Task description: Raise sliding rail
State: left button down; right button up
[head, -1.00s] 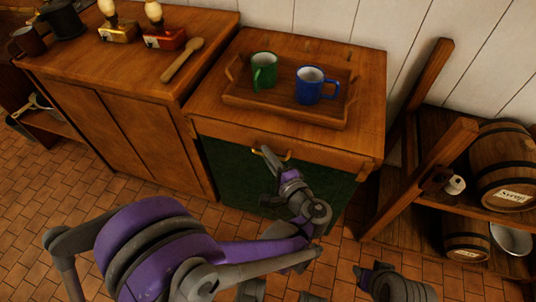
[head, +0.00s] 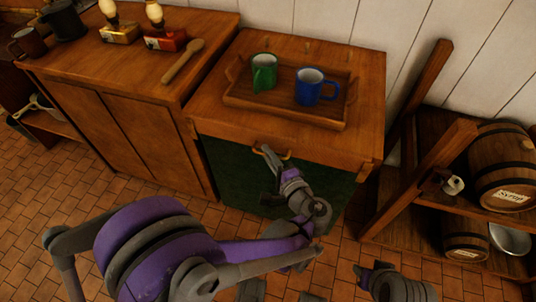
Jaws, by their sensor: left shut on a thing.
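A brass rail or handle (head: 287,155) is mounted on the front of the wooden cabinet (head: 345,153), just below its top, at the upper edge of a dark green front panel (head: 226,175). I cannot tell any other sliding rail apart. My left gripper (head: 266,158) is at the left part of this brass piece and shut on it. The fingers hide part of it. The end of my right arm with its gripper (head: 362,277) shows low at the right, well away from the cabinet; its finger opening is unclear.
A wooden tray (head: 285,113) with a green mug (head: 263,72) and a blue mug (head: 310,87) stands on the cabinet top. A wooden spoon (head: 183,62) lies on the left counter. A rack with barrels (head: 506,165) stands at the right. The tiled floor in front shows bare patches.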

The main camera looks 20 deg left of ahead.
aim_at(268, 144)
pick_arm(q)
notch_tip(268, 144, up, 5)
jog(key=p, duration=0.3)
jog(key=shift+w, duration=0.1)
jog(key=shift+f, duration=0.15)
pick_arm(e)
notch_tip(268, 144, up, 4)
jog(key=shift+s, duration=0.1)
pick_arm(q)
jog(key=c, duration=0.9)
grip_release()
jog(key=v, duration=1.1)
jog(key=shift+a+p, duration=0.1)
jog(key=shift+p, duration=0.2)
pick_arm(e)
jog(key=shift+s+r, duration=0.1)
jog(key=shift+r, duration=0.45)
